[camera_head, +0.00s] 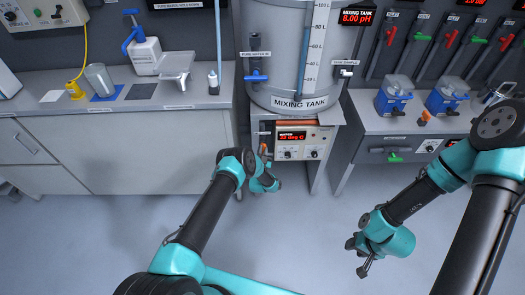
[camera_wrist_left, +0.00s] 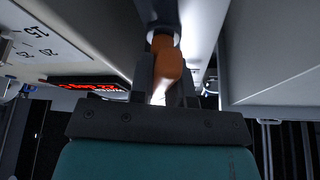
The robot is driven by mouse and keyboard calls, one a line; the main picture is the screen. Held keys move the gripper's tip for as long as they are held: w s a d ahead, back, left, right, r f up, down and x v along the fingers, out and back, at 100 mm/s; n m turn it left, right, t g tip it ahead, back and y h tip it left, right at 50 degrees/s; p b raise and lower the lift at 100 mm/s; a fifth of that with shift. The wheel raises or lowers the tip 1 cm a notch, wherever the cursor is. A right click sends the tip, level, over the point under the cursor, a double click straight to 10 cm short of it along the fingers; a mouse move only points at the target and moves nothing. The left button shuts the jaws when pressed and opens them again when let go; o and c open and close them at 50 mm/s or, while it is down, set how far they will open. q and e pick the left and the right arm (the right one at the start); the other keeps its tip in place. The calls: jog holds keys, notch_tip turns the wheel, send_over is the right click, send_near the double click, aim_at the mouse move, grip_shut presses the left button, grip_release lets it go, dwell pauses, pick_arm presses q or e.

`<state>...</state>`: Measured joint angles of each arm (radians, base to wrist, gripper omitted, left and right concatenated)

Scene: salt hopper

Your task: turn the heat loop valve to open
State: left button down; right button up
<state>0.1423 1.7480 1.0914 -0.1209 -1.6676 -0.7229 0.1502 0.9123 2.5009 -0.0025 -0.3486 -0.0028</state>
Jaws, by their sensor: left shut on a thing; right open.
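The heat loop valve shows as a small orange handle (camera_head: 263,149) at the left side of the heater unit, under the mixing tank. In the left wrist view the orange handle (camera_wrist_left: 167,64) sits between the fingers, joined to a dark, round stem behind it. My left gripper (camera_head: 265,164) is shut on this handle and hides much of it in the head view. Its fingers (camera_wrist_left: 168,84) touch the handle's sides. The valve's position marks cannot be read. My right gripper (camera_head: 358,257) is open and empty, low over the floor at the right.
The heater unit (camera_head: 316,136) has a red display and knobs. The mixing tank (camera_head: 290,60) stands above it. A left counter (camera_head: 200,98) and a right bench (camera_head: 372,121) flank it. The floor (camera_head: 100,235) in front is clear.

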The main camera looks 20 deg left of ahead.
pick_arm(q)
jog(key=n+y, duration=0.1)
jog(key=n, duration=0.1)
jog(key=n+y, duration=0.1)
jog(key=n, duration=0.2)
jog(key=shift+y, duration=0.4)
jog(key=shift+n+g, duration=0.3)
jog(key=shift+n, duration=0.1)
jog(key=c, duration=1.1)
grip_release()
